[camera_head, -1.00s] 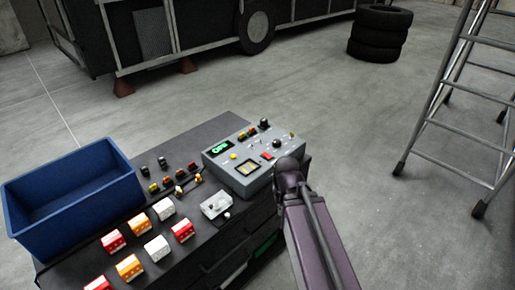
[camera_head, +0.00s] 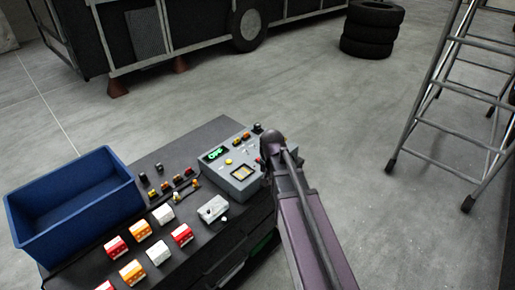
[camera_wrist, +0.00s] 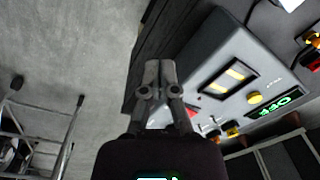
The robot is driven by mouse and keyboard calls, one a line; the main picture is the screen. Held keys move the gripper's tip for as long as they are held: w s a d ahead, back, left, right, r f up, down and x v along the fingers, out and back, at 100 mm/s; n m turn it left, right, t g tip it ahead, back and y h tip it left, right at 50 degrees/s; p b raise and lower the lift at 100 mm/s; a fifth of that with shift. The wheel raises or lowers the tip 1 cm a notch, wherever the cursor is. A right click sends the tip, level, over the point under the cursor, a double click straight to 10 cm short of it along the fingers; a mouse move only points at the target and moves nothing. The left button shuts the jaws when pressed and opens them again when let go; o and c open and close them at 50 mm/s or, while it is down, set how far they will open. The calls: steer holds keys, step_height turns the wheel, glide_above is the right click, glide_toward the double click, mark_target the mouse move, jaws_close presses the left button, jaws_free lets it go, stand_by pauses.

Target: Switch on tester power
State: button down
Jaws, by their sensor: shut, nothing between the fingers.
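My gripper (camera_wrist: 158,68) is shut and empty beside the tester's edge. A red part (camera_wrist: 191,112) shows just right of the fingers; I cannot tell whether they touch.
A blue bin (camera_head: 30,232) stands at the bench's left. Red, orange and white blocks (camera_head: 132,272) and a small grey box (camera_head: 212,208) lie on the bench (camera_head: 205,140). A stepladder (camera_head: 440,100) stands at the right, tyres (camera_head: 372,30) behind. Open floor lies between.

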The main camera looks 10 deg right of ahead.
mark_target(258, 160)
steer(key=w+r+m+p, duration=0.3)
steer(key=w+r+p, duration=0.1)
steer(key=w, duration=0.4)
steer(key=w+r+m+p, duration=0.3)
steer(key=w+r, duration=0.3)
steer(key=w, duration=0.3)
steer(key=shift+d+m+t+y+p, duration=0.3)
steer(key=shift+m+t+p, duration=0.1)
steer(key=shift+p, duration=0.25)
steer(key=shift+f, duration=0.2)
steer(key=f+b, duration=0.4)
steer(key=w+f+b, duration=0.1)
steer(key=f+b, duration=0.4)
steer(key=a+f+b, duration=0.1)
steer(key=f+b, duration=0.3)
steer(key=shift+w+a+f+b, duration=0.1)
steer(key=shift+w+f+b, duration=0.15)
steer(key=shift+b, duration=0.15)
steer(key=shift+w+f+b, duration=0.1)
steer(key=shift+f+b, duration=0.2)
steer(key=shift+g, duration=0.3)
steer(key=shift+s+r, duration=0.1)
steer(key=shift+s, duration=0.1)
steer(key=shift+s+d+r+p, duration=0.3)
steer(key=shift+s+d+p, duration=0.05)
steer(key=shift+s+p, duration=0.1)
